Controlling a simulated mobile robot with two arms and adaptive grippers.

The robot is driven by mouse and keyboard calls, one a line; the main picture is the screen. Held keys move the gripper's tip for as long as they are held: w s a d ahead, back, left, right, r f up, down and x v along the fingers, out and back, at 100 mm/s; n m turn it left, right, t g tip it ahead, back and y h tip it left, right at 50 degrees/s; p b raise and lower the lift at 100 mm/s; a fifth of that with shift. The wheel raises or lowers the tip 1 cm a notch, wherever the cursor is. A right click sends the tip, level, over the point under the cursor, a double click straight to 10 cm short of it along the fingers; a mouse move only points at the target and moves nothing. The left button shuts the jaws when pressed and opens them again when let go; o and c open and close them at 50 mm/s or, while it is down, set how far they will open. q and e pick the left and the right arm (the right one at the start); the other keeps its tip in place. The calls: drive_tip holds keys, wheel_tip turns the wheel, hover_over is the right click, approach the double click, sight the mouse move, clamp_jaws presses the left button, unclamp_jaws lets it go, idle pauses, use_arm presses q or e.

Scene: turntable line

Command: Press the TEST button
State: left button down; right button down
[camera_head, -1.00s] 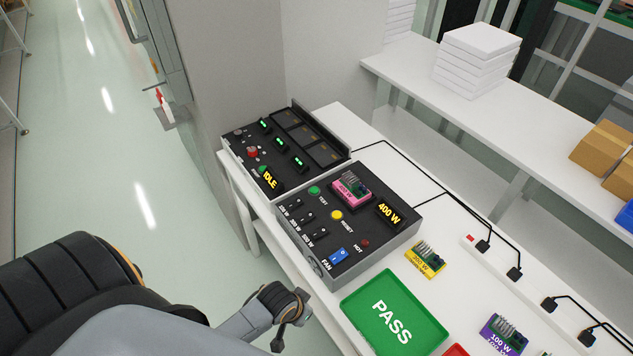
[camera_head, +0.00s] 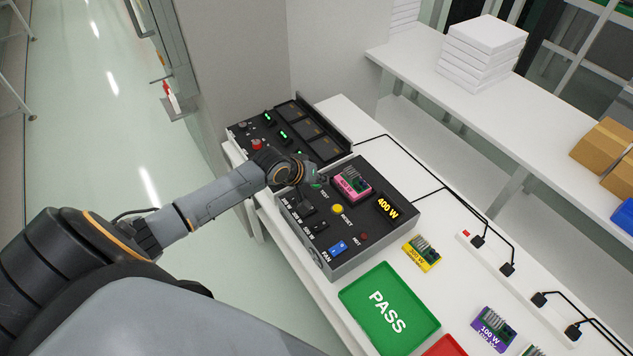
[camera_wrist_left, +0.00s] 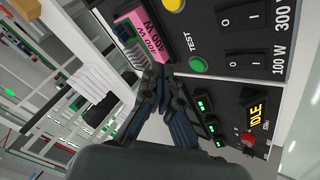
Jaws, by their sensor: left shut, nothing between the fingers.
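The green TEST button (camera_wrist_left: 198,65) shows clear in the left wrist view, beside its TEST label on the dark tester panel. In the head view the tester (camera_head: 345,255) is on the white bench, and the button is partly hidden by my left gripper (camera_head: 318,181). The left gripper is shut and empty. Its fingertips (camera_wrist_left: 158,72) are close to the button, beside it in the wrist view; I cannot tell their height above the panel. A pink 400 W module (camera_head: 352,185) sits on the tester, and the display (camera_head: 388,207) reads 400 W. My right gripper is out of view.
A second dark unit (camera_head: 326,148) stands behind. A green PASS tray (camera_head: 362,292) and a yellow module (camera_head: 421,254) lie in front and to the right.

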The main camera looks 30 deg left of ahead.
use_arm(q)
drive_tip(key=w+a+r+n+t, duration=0.1)
drive_tip(key=w+a+r, duration=0.2)
drive_tip(key=a, duration=0.2)
drive_tip(key=shift+w+r+n, duration=0.25)
drive_tip(key=shift+w+n, duration=0.15)
drive_tip(key=shift+d+f, duration=0.1)
wheel_tip(320, 180, down, 7)
drive_tip(key=b, duration=0.5)
drive_tip(key=shift+b, duration=0.3)
drive_tip(key=shift+f+b, duration=0.45)
drive_tip(key=shift+f, duration=0.35)
drive_tip(key=shift+f, duration=0.15)
drive_tip(key=shift+f, duration=0.3)
